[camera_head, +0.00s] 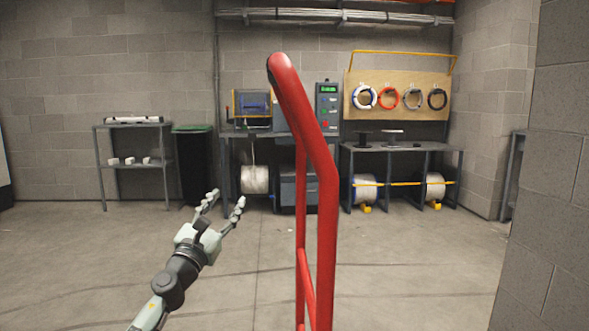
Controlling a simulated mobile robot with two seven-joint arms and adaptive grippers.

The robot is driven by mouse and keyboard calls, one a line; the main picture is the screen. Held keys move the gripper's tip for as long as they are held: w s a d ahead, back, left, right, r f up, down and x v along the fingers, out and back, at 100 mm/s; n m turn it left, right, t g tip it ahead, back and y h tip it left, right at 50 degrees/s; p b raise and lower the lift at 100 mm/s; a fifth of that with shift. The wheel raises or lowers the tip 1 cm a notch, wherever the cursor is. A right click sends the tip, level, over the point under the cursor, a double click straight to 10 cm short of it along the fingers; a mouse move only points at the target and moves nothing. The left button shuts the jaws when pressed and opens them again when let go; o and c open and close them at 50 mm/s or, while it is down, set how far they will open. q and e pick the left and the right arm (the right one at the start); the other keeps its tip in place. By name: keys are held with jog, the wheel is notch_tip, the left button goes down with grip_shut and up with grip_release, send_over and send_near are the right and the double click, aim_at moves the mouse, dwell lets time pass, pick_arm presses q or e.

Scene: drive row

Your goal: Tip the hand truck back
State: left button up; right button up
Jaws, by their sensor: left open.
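The red hand truck (327,210) stands close in front of me, its tubular frame rising through the middle of the view. The top of its handle (283,72) is a bent tube with a dark end. Its lower part and wheels are out of view below. My left gripper (224,197) is open and empty, with its fingers spread. It is left of the frame and apart from it, below the handle's height in the picture. My right gripper is not in view.
A workbench (370,148) with machines and cable reels stands at the back wall. A grey shelf (133,125) and a dark bin (193,165) are at the back left. A block wall (555,170) is close on the right. The floor (90,260) at left is clear.

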pick_arm(q)
jog(key=s+d+r+m+g+h+p, duration=0.1)
jog(key=s+d+r+m+g+h, duration=0.3)
jog(key=r+m, duration=0.45)
jog(key=s+d+r+m+g+h, duration=0.2)
jog(key=s+r+m+g+h, duration=0.2)
jog(key=s+r+m, duration=0.45)
jog(key=s+d+r+m+g+h+p, duration=0.1)
jog(key=s+d+r+m+g+h, duration=0.2)
jog(key=r+m, duration=0.5)
jog(key=w+d+r+n+g+p, duration=0.1)
jog(key=w+d+r, duration=0.2)
jog(key=d, duration=0.4)
jog(key=shift+w+r, duration=0.25)
jog(key=shift+w, duration=0.55)
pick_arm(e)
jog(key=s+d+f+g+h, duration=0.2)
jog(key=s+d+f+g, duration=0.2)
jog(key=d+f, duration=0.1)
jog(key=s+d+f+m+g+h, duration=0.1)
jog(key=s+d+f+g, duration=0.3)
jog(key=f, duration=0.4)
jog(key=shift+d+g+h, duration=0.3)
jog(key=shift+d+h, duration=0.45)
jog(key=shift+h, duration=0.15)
pick_arm(q)
jog(key=shift+d, duration=0.1)
jog(key=shift+g+h, duration=0.3)
grip_shut()
